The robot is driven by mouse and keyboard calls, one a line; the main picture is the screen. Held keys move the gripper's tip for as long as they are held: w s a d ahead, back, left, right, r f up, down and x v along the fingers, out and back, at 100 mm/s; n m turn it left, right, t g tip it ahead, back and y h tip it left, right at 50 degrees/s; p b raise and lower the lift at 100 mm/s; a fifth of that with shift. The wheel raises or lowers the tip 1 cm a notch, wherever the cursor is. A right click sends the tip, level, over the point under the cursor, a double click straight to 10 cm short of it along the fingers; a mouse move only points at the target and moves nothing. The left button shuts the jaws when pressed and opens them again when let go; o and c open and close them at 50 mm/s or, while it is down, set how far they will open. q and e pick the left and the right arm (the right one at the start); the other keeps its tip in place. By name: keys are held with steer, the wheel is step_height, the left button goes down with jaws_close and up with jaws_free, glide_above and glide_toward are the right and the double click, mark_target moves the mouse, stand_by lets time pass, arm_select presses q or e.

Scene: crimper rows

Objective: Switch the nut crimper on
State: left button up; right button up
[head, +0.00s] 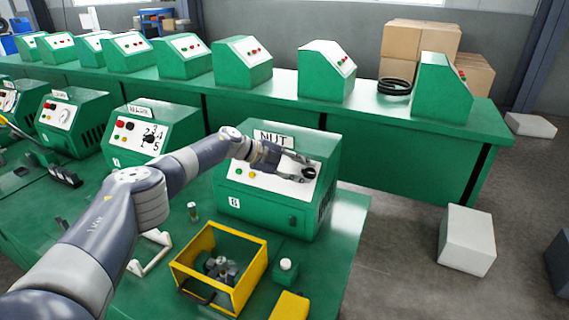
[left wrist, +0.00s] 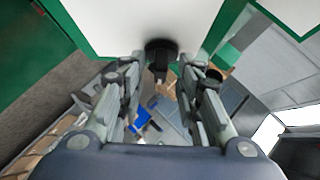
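The nut crimper (head: 262,205) is a green box with a white sloped panel, labelled NUT, at the front right of the bench. Its panel has small coloured buttons on the left and a black rotary knob (head: 309,172) on the right. In the left wrist view the knob (left wrist: 160,50) sticks out from the white panel. My left gripper (head: 296,166) is at the right part of the panel, close to the knob. In the left wrist view its fingers (left wrist: 160,85) are apart, one on each side of the knob. I cannot tell whether they touch it. My right gripper is not shown.
A yellow open box (head: 240,285) with metal parts sits in front, beside a small green block with a white button (head: 285,268). A row of green consoles (head: 240,66) lines the back bench.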

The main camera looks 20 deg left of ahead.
arm_select(q)
steer(key=v, duration=1.1)
steer(key=shift+s+r, duration=0.2)
steer(key=shift+s, duration=0.05)
